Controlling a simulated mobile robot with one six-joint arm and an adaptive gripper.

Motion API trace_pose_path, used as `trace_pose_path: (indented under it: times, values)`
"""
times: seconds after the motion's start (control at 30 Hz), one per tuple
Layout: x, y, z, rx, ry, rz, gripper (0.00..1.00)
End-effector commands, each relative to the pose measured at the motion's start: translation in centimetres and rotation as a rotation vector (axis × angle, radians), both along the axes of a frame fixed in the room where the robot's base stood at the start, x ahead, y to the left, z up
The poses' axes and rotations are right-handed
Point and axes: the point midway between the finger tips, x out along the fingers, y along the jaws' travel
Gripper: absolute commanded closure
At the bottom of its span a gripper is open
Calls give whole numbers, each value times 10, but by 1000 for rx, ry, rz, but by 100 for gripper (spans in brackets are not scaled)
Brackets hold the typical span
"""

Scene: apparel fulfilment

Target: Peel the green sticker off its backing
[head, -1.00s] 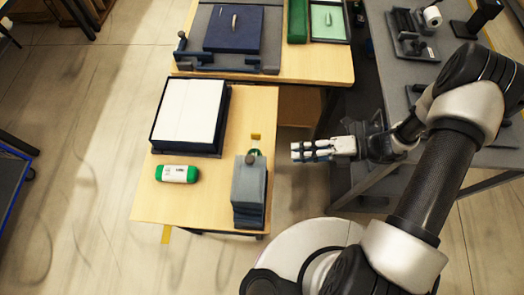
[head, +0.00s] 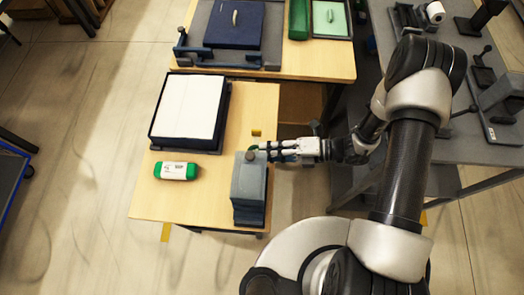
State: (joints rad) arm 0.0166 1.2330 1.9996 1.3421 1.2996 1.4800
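A small green patch (head: 253,147), which may be the green sticker, shows at the back edge of a grey block (head: 249,178) with a dark knob on top. It is mostly hidden, and I cannot make out its backing. My gripper (head: 268,150) reaches in from the right, its fingertips at or very near the green patch, just behind the block. The fingers look close together, but I cannot tell whether they are shut or touching the patch.
A green-and-white packet (head: 175,171) lies on the wooden table (head: 160,205). A dark tray (head: 185,146) with white sheets stands behind it. A dark blue box (head: 234,25) and a pale green box (head: 327,18) are on the far table. The table's front left is clear.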

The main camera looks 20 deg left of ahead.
Motion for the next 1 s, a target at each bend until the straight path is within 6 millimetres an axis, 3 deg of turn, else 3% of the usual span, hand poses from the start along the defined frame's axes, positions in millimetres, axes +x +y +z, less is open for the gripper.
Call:
trace_pose_path:
  times: [0.37,1.0]
  values:
    - [-1,4,-1,0,-1,0,82]
    - [-1,4,-1,0,-1,0,100]
